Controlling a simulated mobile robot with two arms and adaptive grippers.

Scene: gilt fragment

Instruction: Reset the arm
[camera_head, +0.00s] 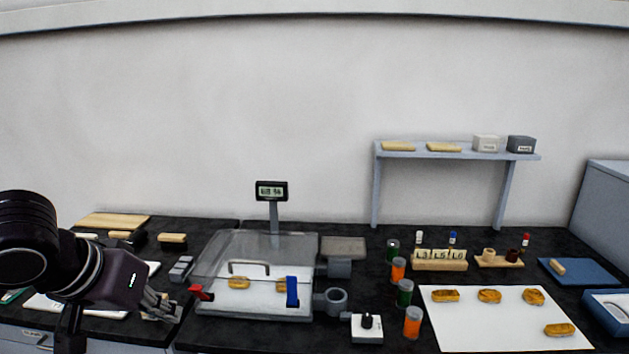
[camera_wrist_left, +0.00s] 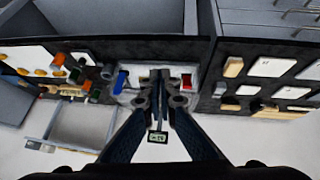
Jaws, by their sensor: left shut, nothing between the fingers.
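My left gripper (camera_head: 166,307) is at the left of the head view, over the front of the dark counter, left of the clear-lidded box (camera_head: 213,306). It is shut and empty. In the left wrist view the same gripper (camera_wrist_left: 161,76) has its fingers together, with the counter beyond them. My right gripper is in neither view.
The box holds gilt pieces (camera_head: 239,283) under its lid; a red clip (camera_head: 201,293) and blue strap (camera_head: 292,291) are at its front. Several jars (camera_head: 412,322) and a white sheet (camera_head: 470,333) with gilt pieces are at right. A grey shelf (camera_head: 460,154) stands behind.

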